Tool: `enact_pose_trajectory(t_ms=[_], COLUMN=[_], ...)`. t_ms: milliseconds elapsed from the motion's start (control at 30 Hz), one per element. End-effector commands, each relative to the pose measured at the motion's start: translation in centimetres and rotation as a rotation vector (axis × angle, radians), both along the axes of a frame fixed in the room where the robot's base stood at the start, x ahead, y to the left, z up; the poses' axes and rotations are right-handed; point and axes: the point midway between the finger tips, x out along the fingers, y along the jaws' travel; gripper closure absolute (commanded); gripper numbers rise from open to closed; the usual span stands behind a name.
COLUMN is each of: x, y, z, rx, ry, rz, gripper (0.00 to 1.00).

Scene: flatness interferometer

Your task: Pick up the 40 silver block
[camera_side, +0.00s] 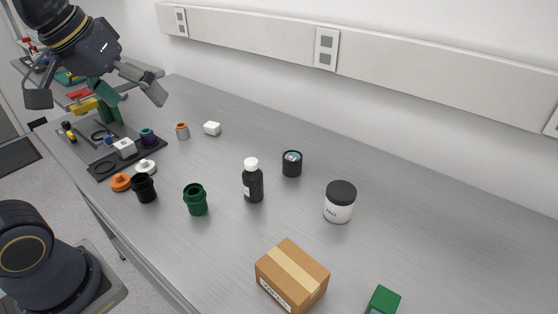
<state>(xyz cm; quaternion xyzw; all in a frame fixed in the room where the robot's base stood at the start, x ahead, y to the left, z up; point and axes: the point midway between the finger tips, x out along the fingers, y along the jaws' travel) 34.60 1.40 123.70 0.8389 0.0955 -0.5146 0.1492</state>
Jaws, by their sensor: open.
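No label reading 40 is legible, so I cannot tell for certain which block is the 40 silver block. A pale grey-white block (125,148) sits on the dark tray (103,172) at the left of the bench. A smaller whitish block (212,128) lies on the bench to the right of the tray. My gripper (97,97) is at the upper left, above the tray's far end. Its fingers are spread wide with nothing between them. It is apart from both blocks.
Around the tray stand an orange lid (120,182), a white lid (146,167), a black cup (143,188) and a grey-orange jar (182,131). Further right are a green jar (195,199), black bottle (253,184), white jar (339,206) and cardboard box (291,276). The right rear bench is clear.

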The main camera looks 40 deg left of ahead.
Motion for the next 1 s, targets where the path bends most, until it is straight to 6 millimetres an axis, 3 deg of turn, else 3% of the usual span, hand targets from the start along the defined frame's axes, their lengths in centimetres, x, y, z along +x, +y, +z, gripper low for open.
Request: enact_pose_trajectory(t_ms=[33,100,233,333,533,867,1000], x=[-1.7,-3.1,-4.1,-3.6,-3.6,-3.6,-3.8], y=[-1.0,-1.6,-1.5,-1.5,-1.5,-1.5,-1.5], z=[-1.6,-3.9,-7.2,-6.9,-6.9,-6.9,-6.6], rx=[0.031,0.073,0.132,0.159,0.160,0.163,0.204], ry=[-0.017,-0.026,0.000,-0.023,-0.022,-0.022,-0.008], rz=[-0.087,-0.175,-0.277,-0.319,-0.322,-0.325,-0.411], gripper=[0.00,0.00,0.00,0.00,0.19,0.19,0.19])
